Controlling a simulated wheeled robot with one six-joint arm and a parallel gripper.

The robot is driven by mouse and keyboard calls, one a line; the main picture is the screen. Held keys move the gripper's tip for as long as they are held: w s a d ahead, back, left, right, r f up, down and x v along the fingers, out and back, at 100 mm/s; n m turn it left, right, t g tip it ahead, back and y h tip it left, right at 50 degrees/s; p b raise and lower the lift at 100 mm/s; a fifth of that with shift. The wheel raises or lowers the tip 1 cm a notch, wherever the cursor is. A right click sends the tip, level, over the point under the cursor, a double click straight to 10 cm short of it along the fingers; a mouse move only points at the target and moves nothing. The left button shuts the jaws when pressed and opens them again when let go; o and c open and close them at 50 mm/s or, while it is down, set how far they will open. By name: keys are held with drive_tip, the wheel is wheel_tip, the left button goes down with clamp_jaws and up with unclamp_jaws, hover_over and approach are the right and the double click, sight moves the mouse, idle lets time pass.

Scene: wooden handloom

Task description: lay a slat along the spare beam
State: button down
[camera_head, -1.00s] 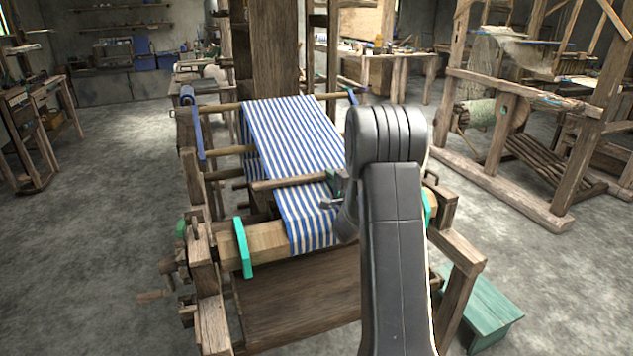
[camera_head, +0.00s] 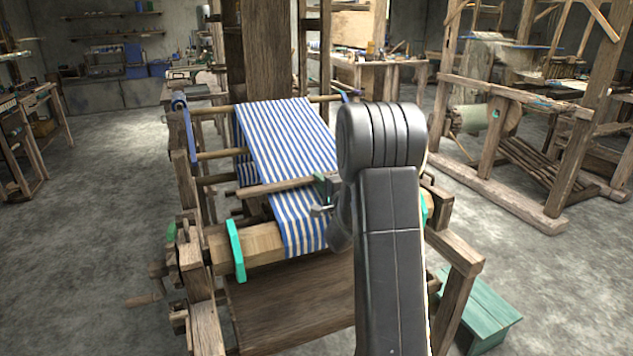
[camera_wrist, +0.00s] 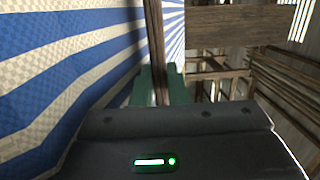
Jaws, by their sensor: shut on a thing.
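My gripper (camera_head: 324,187) is shut on a brown wooden slat (camera_head: 270,187), gripping it near its right end in the head view. The slat lies crosswise above the blue-and-white striped cloth (camera_head: 285,135). In the wrist view the slat (camera_wrist: 154,35) runs up from between the green fingertips (camera_wrist: 160,88). I cannot tell whether the slat touches anything beneath. A pale wooden beam (camera_head: 258,247) with a green bracket (camera_head: 236,250) spans the loom's front, partly covered by cloth. I cannot tell if it is the spare beam. My arm hides its right part.
Loom posts and rails (camera_head: 455,255) stand around my arm. A green bench (camera_head: 488,312) is at the lower right. A second loom (camera_head: 510,120) stands to the right. Bare floor (camera_head: 90,240) lies open on the left.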

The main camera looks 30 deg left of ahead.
drive_tip(key=shift+h, duration=0.3)
drive_tip(key=s+d+f+b, duration=0.1)
drive_tip(key=s+d+f, duration=0.3)
drive_tip(key=d, duration=0.1)
drive_tip(key=shift+s+f+b, duration=0.1)
drive_tip(key=shift+f+b, duration=0.05)
drive_tip(key=shift+b, duration=0.25)
drive_tip(key=shift+s+d+f+b, duration=0.4)
drive_tip(key=shift+d+f, duration=0.25)
drive_tip(key=shift+f, duration=0.05)
drive_tip(key=shift+s+d, duration=0.35)
drive_tip(key=shift+d, duration=0.05)
drive_tip(key=c, duration=1.5)
unclamp_jaws()
drive_tip(key=shift+o, duration=0.7)
drive_tip(key=r+v, duration=0.1)
drive_tip(key=v, duration=1.1)
drive_tip(key=shift+d, duration=0.35)
drive_tip(key=shift+s+d+r, duration=0.25)
drive_tip(key=shift+s+d, duration=0.1)
drive_tip(key=shift+s, duration=0.05)
drive_tip(key=shift+p, duration=0.3)
